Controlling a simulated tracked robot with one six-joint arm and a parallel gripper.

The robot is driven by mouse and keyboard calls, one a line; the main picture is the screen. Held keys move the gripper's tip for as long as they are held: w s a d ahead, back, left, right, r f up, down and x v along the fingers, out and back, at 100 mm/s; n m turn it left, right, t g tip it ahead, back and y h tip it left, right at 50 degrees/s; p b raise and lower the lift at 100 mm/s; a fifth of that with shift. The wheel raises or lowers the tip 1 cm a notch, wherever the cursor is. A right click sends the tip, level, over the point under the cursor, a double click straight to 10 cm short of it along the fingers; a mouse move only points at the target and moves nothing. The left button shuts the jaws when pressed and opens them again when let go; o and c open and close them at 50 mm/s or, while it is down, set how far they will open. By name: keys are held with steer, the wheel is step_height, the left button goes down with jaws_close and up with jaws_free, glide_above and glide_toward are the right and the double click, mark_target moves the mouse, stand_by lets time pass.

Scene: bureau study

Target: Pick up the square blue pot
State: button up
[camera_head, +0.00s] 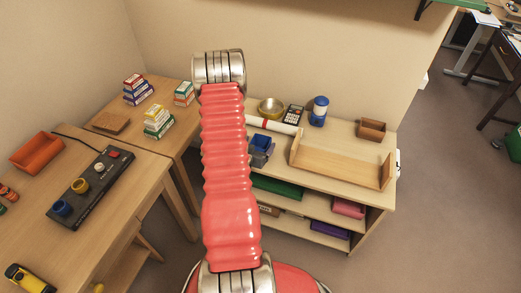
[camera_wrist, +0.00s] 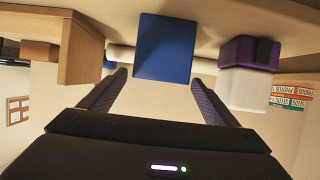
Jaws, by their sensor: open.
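The square blue pot (camera_head: 262,142) stands on the wooden shelf unit's top, just right of my red arm in the head view. In the wrist view, which looks upside down, the blue pot (camera_wrist: 163,48) fills the upper middle. My gripper (camera_wrist: 158,79) is open and empty, with one dark finger toward each side of the pot. The pot appears beyond or level with the fingertips; I cannot tell the exact depth. In the head view my gripper is mostly hidden behind the arm, and I cannot make out its fingers.
A purple and white block (camera_wrist: 246,70) stands close beside the pot. A wooden tray (camera_head: 340,166) is on the other side, and a white roll (camera_head: 272,126) lies behind.

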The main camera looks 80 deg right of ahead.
steer(key=shift+x, duration=1.4)
steer(key=shift+c, duration=0.2)
steer(key=c, duration=1.1)
steer(key=shift+c, duration=0.2)
step_height(320, 180, up, 10)
